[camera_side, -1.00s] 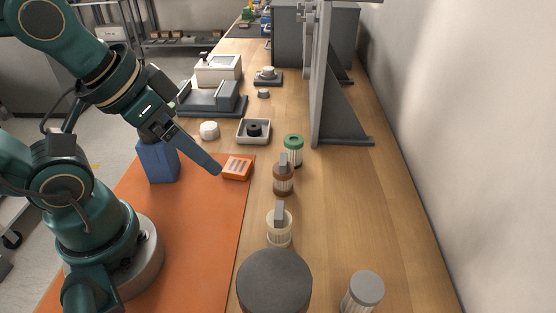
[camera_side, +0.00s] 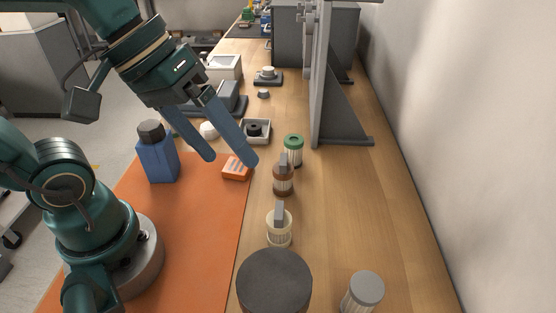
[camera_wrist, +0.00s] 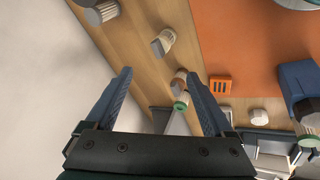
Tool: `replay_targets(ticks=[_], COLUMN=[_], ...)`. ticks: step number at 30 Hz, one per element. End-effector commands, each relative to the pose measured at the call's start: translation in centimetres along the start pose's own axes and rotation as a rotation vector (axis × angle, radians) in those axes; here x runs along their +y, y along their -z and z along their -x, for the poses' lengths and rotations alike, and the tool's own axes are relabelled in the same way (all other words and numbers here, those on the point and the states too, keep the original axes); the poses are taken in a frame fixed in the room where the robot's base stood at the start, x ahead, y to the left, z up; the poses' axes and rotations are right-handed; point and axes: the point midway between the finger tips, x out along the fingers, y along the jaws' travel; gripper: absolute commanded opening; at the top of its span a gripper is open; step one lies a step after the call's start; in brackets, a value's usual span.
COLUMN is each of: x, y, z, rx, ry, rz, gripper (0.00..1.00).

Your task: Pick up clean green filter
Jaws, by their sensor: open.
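The green-topped filter (camera_side: 293,150) stands upright on the wooden bench, just behind a brown filter (camera_side: 283,178) with a grey tab on top. In the wrist view the green filter (camera_wrist: 180,104) shows between my fingers, nearer the right one, with the brown filter (camera_wrist: 179,80) beside it. My gripper (camera_side: 234,162) is open and empty, its two blue fingers pointing down above the orange block, left of the green filter and apart from it. The gripper also shows in the wrist view (camera_wrist: 160,78), fingers spread wide.
A cream filter (camera_side: 279,228), a dark round canister (camera_side: 274,282) and a grey-capped filter (camera_side: 362,292) stand nearer the camera. A grey upright bracket (camera_side: 335,120) stands close right of the green filter. A blue bottle (camera_side: 158,158) and an orange slotted block (camera_side: 237,168) are left.

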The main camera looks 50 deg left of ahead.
Motion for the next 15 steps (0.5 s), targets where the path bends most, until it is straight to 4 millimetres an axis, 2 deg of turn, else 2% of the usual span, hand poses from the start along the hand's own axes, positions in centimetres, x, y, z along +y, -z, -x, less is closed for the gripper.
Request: replay_targets(ticks=[5, 9, 15], x=[2.4, 3.4, 3.0], y=[2.5, 5.5, 10.5], z=[-1.1, -2.3, -4.7], rx=[-0.158, -0.274, -0.412], ry=[-0.111, -0.202, -0.328], rz=[0.287, 0.533, 0.881], gripper=[0.87, 0.87, 0.87])
